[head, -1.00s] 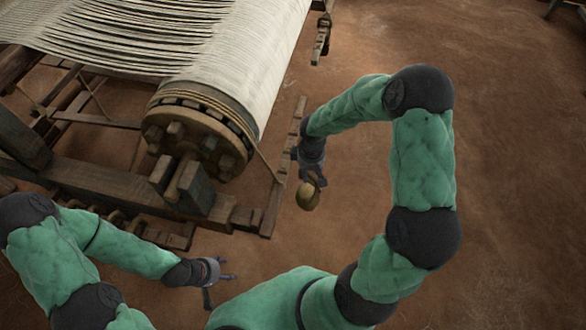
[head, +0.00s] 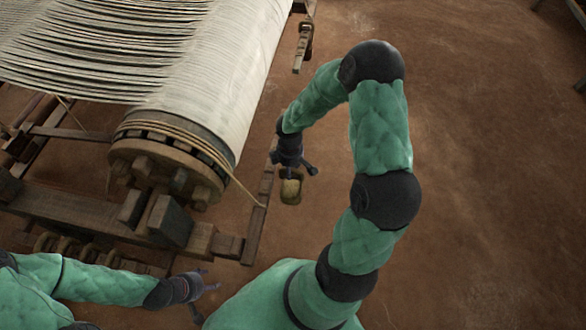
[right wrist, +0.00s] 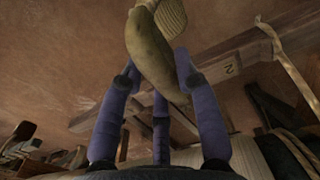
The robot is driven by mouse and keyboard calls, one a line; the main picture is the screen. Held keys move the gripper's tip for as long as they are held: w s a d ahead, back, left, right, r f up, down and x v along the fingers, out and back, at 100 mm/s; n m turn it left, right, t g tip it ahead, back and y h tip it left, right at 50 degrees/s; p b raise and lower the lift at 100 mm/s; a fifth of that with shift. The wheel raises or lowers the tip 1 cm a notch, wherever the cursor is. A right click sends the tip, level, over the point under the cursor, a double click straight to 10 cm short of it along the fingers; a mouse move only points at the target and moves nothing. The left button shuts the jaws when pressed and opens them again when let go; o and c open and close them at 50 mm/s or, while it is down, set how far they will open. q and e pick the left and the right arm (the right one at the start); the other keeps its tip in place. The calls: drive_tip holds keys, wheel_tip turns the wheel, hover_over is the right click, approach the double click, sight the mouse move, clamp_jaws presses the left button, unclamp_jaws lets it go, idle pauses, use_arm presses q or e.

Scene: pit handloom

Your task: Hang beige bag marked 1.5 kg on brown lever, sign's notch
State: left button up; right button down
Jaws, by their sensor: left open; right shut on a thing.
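A beige bag (head: 290,191) hangs from my right gripper (head: 298,170), right of the loom's roller end. In the right wrist view the bag (right wrist: 150,50) is between the finger tips, with a woven strip on its upper part; no weight mark is readable. A long brown wooden lever (head: 259,215) runs beside the roller, just left of the bag and apart from it in the head view. In the right wrist view the lever (right wrist: 255,52) passes behind the bag and bears a mark like a 2. I cannot make out the sign. My left gripper (head: 212,289) is open and empty, low in the head view.
The loom's roller (head: 165,165), wound with pale warp threads, and its timber frame (head: 70,208) fill the left side. A cord (head: 246,188) runs from the roller to the lever. A wooden hanging piece (head: 302,45) is farther back. The earth floor on the right is clear.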

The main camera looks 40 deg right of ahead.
sight(280, 167)
drive_tip(key=shift+w+a+f+b, duration=0.15)
drive_tip(key=shift+w+a+b, duration=0.1)
drive_tip(key=shift+w+a, duration=0.45)
drive_tip(key=shift+w+a+f+b, duration=0.1)
drive_tip(key=shift+w+a+b, duration=0.1)
drive_tip(key=shift+w+a, duration=1.1)
drive_tip(key=shift+w, duration=0.3)
drive_tip(key=shift+w+a, duration=0.65)
drive_tip(key=shift+w, duration=0.3)
drive_tip(key=shift+w+a+f, duration=0.1)
drive_tip(key=shift+f+b, duration=0.7)
drive_tip(key=shift+b, duration=0.1)
drive_tip(key=shift+f, duration=0.3)
drive_tip(key=c, duration=0.8)
unclamp_jaws()
drive_tip(key=shift+s+f, duration=0.2)
drive_tip(key=shift+s, duration=0.05)
wheel_tip(280, 167, up, 12)
drive_tip(key=shift+w+r, duration=0.15)
